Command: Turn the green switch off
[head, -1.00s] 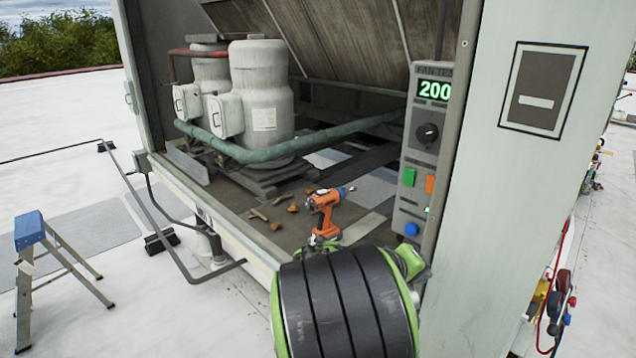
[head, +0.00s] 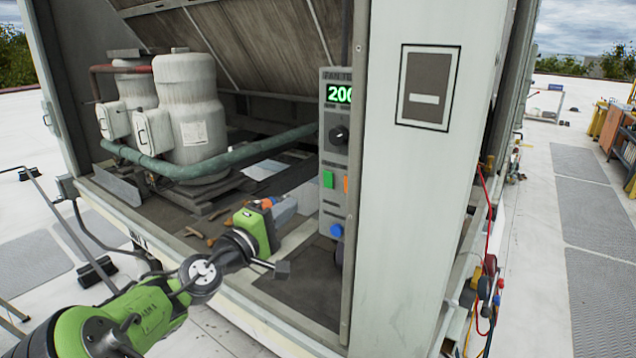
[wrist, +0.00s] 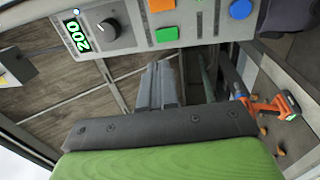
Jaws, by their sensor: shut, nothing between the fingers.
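The green switch (head: 328,179) is a small green rectangle on the grey control panel (head: 328,205), left of an orange switch (head: 346,184). It also shows in the wrist view (wrist: 167,34), just beyond my fingertips. I cannot tell its on or off position. My gripper (head: 288,206) is left of the panel and a little lower than the green switch in the head view. In the wrist view my grey fingers (wrist: 160,75) are together and empty, with a visible gap to the switch.
The panel also has a lit display (head: 340,94) reading 200, a black knob (head: 339,135) and a blue button (head: 336,230). An orange drill (wrist: 265,105) lies on the unit floor. A white post (head: 405,200) stands right of the panel; tanks (head: 186,110) stand left.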

